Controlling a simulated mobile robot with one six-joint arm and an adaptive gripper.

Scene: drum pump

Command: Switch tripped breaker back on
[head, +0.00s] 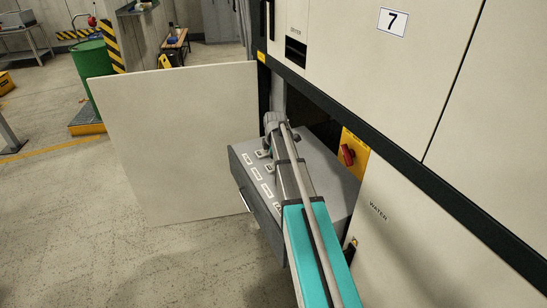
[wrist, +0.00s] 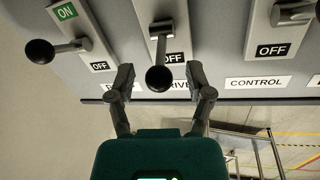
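The grey breaker box (head: 240,178) stands in the open cabinet in the head view, partly hidden by my arm. In the wrist view, a middle lever with a black ball knob (wrist: 158,79) sits above a label reading DRIVE, partly covered. The ball overlaps that lever's OFF mark. My gripper (wrist: 160,72) is open, one finger on each side of this ball, with gaps visible; depth and contact are unclear. The left lever's ball (wrist: 39,52) points left, beside a plate marked ON and OFF. The right lever (wrist: 293,13), above CONTROL, is partly cut off. My gripper is hidden in the head view.
An open cream cabinet door (head: 170,145) stands left of the box. A yellow plate with a red rotary switch (head: 347,155) is right of my arm. A panel marked WATER (head: 410,225) borders on the right. The floor at left front is clear.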

